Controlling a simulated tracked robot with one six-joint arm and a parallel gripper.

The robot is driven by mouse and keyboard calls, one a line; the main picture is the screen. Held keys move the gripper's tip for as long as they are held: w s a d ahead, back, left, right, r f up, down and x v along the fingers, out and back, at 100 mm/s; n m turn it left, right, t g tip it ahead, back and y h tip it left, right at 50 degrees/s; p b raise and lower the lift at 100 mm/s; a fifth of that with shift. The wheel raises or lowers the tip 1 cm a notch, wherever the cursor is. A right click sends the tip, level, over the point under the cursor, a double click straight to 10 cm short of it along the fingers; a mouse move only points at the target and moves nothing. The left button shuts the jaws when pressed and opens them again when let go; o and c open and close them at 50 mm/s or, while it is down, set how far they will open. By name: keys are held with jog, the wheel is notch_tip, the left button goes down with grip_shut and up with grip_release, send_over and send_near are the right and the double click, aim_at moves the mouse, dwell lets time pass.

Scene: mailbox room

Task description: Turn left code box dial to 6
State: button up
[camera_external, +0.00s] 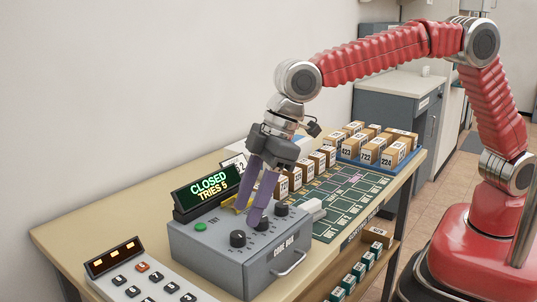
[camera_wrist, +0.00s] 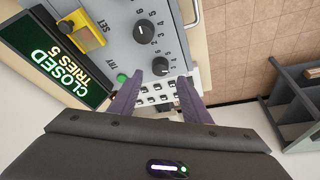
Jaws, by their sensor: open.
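The grey code box (camera_external: 215,250) stands on the table with a row of black dials on its top. The left dial (camera_external: 238,239) is nearest the keypad; it also shows in the wrist view (camera_wrist: 160,67), with numbers around it. Its setting is too small to read. The middle dial (camera_external: 261,224) and right dial (camera_external: 281,209) sit farther along. My gripper (camera_external: 253,218) is open, with purple fingers pointing down over the box near the left and middle dials. In the wrist view, the left dial shows beyond the gap between my fingertips (camera_wrist: 162,80). Contact cannot be told.
A display (camera_external: 208,188) reading "CLOSED TRIES 5" stands behind the box, beside a green TRY button (camera_external: 201,227). A white keypad (camera_external: 150,285) lies to the left. Small numbered boxes (camera_external: 317,160) and a green sorting mat (camera_external: 345,195) lie to the right.

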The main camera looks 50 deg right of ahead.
aim_at(238, 233)
jog(key=shift+x, duration=2.7)
jog(key=c, duration=1)
jog(key=shift+c, duration=0.2)
